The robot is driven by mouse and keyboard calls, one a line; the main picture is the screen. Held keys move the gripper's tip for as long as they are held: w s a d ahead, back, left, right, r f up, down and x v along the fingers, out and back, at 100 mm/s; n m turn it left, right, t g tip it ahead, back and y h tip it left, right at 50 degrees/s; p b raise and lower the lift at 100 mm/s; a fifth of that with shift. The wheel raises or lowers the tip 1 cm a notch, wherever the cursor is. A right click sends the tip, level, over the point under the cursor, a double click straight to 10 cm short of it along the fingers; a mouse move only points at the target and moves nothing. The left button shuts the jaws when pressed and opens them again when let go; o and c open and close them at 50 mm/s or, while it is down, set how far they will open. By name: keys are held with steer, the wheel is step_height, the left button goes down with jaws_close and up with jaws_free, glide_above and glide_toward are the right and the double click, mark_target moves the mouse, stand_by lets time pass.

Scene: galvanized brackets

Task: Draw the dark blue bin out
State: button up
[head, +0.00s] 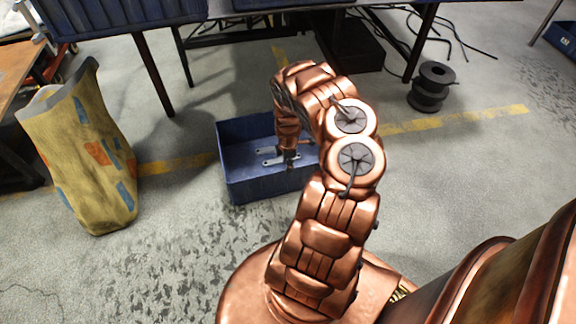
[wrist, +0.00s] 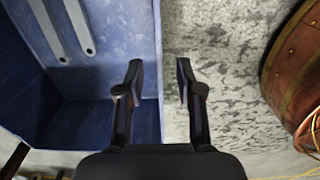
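The dark blue bin (head: 268,188) is an open box on the concrete floor, just in front of the dark table. Flat grey metal brackets (head: 268,151) lie inside it; two show at the upper left of the wrist view (wrist: 78,28). My gripper (head: 291,160) is low at the bin's right part, partly hidden by my arm in the head view. In the wrist view my gripper (wrist: 160,72) is open, with one finger over the inside of the bin (wrist: 157,110) and the other outside. The bin's wall lies between the fingers, with gaps visible.
A worn yellow sack-like container (head: 85,150) stands left of the bin. A black spool (head: 431,88) stands at the right near cables. Table legs (head: 152,75) rise behind the bin. The floor (head: 170,260) in front of the bin is clear.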

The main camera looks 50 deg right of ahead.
stand_by(0.3)
step_height(320, 180, down, 8)
steer(key=b, duration=0.4)
steer(key=shift+r+b, duration=0.15)
steer(key=shift+b, duration=0.25)
jaws_close()
stand_by(0.5)
